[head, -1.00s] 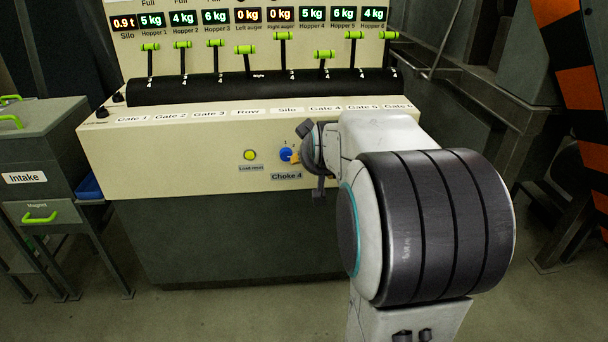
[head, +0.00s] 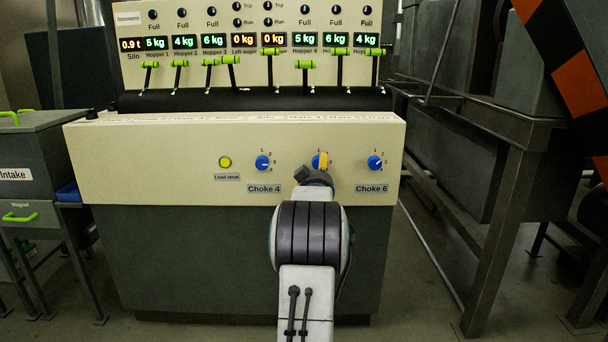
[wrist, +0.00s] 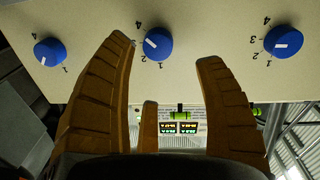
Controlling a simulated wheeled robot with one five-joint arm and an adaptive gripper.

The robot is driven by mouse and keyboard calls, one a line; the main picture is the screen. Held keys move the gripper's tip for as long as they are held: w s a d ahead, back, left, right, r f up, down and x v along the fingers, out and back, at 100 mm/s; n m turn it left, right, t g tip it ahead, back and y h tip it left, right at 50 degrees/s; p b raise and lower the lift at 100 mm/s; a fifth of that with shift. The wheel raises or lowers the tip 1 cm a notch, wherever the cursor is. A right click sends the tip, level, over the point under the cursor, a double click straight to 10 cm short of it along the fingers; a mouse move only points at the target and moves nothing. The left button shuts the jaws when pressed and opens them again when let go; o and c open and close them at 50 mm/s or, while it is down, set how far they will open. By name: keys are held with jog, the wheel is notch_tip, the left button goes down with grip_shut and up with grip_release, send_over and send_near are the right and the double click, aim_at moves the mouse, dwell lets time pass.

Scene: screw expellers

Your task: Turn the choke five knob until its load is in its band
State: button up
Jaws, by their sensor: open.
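The middle blue knob (head: 316,162) is on the cream panel between the knobs of Choke 4 and Choke 6; its label is hidden behind my arm. My gripper (head: 321,162) is in front of this knob and partly covers it. In the wrist view, my gripper (wrist: 164,50) is open, with its yellow-brown fingers spread. The middle blue knob (wrist: 158,44) shows between and beyond the fingertips, close to the left one; I cannot tell whether they touch. Its white pointer line is slanted. No load reading labelled for choke five is legible.
The Choke 4 knob (head: 262,162) and Choke 6 knob (head: 375,162) flank the middle one. A yellow Load reset button (head: 225,162) is at left. Green-tipped levers (head: 305,65) and lit displays (head: 305,40) are above. A metal frame (head: 500,220) stands at right.

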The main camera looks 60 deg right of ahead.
aim_at(318, 162)
jog(key=shift+b+x, duration=0.45)
jog(key=shift+x, duration=3.2)
jog(key=shift+f, duration=0.15)
jog(key=shift+r, duration=0.2)
jog(key=c, duration=1.2)
